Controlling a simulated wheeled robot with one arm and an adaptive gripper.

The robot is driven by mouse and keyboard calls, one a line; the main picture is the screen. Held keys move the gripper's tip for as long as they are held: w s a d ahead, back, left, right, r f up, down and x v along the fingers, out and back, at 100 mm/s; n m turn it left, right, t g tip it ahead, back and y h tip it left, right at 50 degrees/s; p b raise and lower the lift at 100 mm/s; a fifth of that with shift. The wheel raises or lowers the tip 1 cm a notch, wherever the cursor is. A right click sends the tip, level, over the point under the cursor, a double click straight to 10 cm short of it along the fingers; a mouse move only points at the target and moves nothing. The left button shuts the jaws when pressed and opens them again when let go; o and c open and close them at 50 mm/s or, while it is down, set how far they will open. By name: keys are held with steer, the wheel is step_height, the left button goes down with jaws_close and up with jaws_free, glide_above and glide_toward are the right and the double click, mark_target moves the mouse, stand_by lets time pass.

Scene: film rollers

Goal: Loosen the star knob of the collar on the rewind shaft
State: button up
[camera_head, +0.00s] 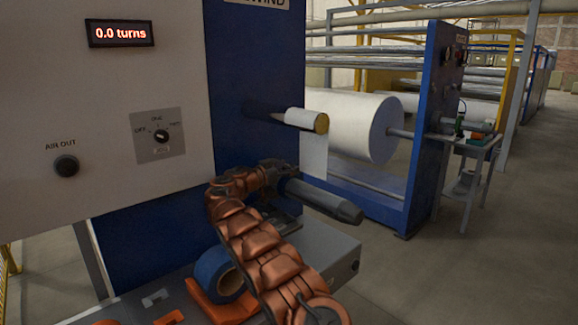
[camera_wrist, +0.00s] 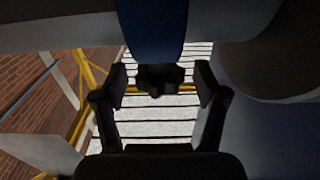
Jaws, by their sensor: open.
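In the wrist view a dark star knob (camera_wrist: 158,78) sits at the end of a blue rounded part, which looks like the collar (camera_wrist: 152,28). My gripper (camera_wrist: 160,80) is open, with one finger on each side of the knob. In the head view the grey rewind shaft (camera_head: 322,200) sticks out to the right from the blue machine side. My copper-coloured arm crosses in front of its inner end.
A white panel carries a display (camera_head: 120,33) reading 0.0 turns, a selector switch (camera_head: 161,136) and a black knob (camera_head: 66,166) labelled AIR OUT. A blue roll (camera_head: 220,275) stands in an orange holder below. A short white roll (camera_head: 303,119) is above the shaft.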

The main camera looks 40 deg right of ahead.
steer(key=shift+d, duration=0.25)
steer(key=shift+c, duration=0.4)
steer(key=c, duration=1.1)
steer(key=b, duration=0.2)
steer(key=shift+f+b, duration=0.3)
steer(key=shift+b, duration=0.1)
